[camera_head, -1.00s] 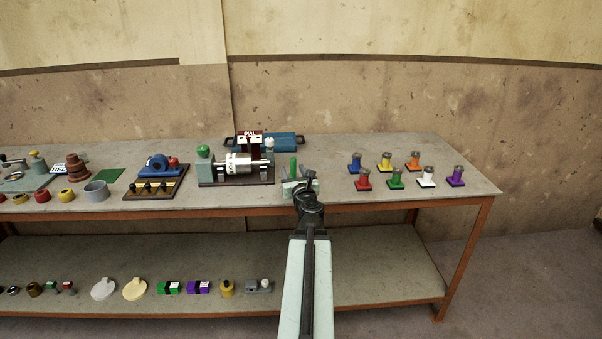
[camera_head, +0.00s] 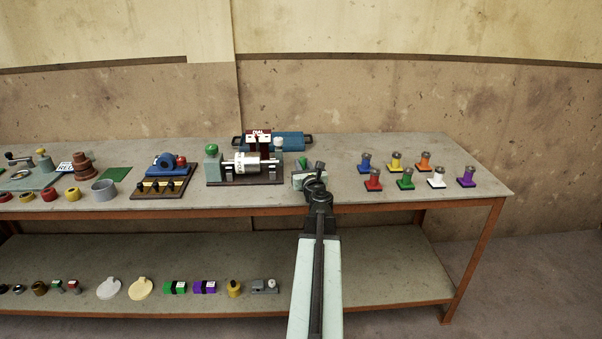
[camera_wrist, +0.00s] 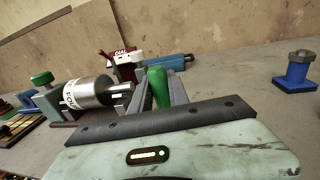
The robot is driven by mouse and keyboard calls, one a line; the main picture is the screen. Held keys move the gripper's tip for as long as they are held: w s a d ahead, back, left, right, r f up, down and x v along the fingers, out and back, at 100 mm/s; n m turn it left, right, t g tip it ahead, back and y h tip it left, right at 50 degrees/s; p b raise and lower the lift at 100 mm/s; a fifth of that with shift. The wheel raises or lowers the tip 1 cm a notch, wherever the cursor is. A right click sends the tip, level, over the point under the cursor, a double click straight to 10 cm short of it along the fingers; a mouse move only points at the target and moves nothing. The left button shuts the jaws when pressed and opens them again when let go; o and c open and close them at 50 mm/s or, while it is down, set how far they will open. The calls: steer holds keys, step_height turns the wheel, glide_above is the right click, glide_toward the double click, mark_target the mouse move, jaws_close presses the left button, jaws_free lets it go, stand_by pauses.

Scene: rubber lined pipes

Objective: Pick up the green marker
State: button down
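The green marker (camera_wrist: 158,87) shows in the wrist view as a rounded green upright piece between the two grey fingers of my gripper (camera_wrist: 158,80). The fingers stand on either side of it, apart from each other; its lower end is hidden behind the gripper's dark front plate. In the head view the marker (camera_head: 302,162) is a small green tip just beyond my gripper (camera_head: 309,176), over the bench top. Whether a finger touches it is too small to tell.
The bench (camera_head: 345,192) holds a silver cylinder device (camera_head: 252,165) close on the left, with a blue case (camera_head: 290,141) behind it. Several coloured posts, including a blue one (camera_head: 365,163), stand on the right. A lower shelf (camera_head: 380,265) holds small parts.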

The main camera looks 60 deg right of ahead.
step_height(320, 180, up, 10)
steer(key=p, duration=1)
steer(key=shift+r, duration=0.15)
steer(key=shift+s, duration=0.1)
